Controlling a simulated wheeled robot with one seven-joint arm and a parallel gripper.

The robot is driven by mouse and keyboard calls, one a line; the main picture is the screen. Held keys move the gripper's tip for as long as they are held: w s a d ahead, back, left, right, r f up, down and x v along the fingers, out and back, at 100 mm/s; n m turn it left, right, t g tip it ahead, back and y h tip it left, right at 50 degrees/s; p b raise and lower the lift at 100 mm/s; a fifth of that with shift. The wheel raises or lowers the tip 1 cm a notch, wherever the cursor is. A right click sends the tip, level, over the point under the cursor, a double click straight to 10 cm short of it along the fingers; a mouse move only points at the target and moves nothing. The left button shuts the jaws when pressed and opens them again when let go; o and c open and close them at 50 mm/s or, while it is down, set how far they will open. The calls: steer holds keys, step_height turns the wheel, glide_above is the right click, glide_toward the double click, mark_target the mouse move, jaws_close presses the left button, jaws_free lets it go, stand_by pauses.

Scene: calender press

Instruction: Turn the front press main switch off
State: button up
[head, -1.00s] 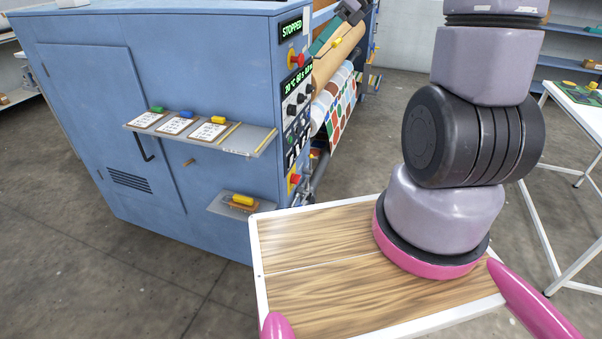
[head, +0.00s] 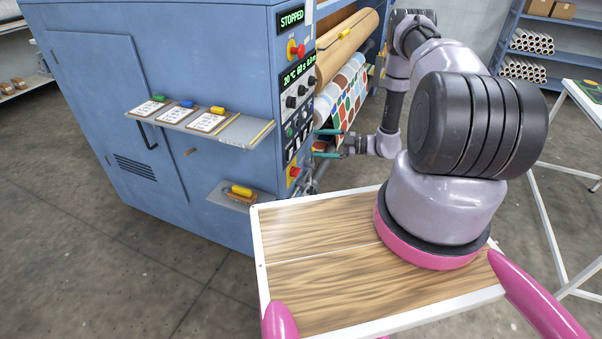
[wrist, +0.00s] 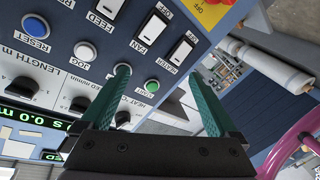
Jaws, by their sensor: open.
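The press's narrow control panel carries a lower red knob on a yellow plate (head: 294,171). In the wrist view only part of this yellow plate (wrist: 208,14) shows at the top edge, with the word OFF on it; its knob is mostly cut off. A second red knob on yellow (head: 296,50) sits high on the panel, under the STOPPED display. My gripper (head: 322,143) is open and empty at the panel's right edge, a little higher than the lower knob. In the wrist view its teal fingers (wrist: 160,72) stand apart, with the green button (wrist: 152,86) seen between them.
Rocker switches (wrist: 152,27), a blue RESET button (wrist: 36,26) and dials lie near my fingers. A shelf with clipboards (head: 250,133) and a small lower shelf (head: 222,196) jut from the blue cabinet. Rollers with patterned sheet (head: 345,95) are behind the panel.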

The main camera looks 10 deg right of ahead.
mark_target(299, 172)
steer(key=s+d+f+m+t+h, duration=0.1)
steer(key=s+f+m+t, duration=0.1)
steer(key=f+m, duration=0.4)
steer(key=s+d+f+m+t, duration=0.1)
steer(key=s+f+m+t, duration=0.15)
steer(key=f, duration=0.45)
steer(key=shift+m, duration=0.55)
steer(key=x, duration=0.7)
steer(key=f+x, duration=0.1)
steer(key=x, duration=0.2)
steer(key=shift+w+a, duration=0.15)
steer(key=shift+a, duration=0.3)
steer(key=c, duration=1.4)
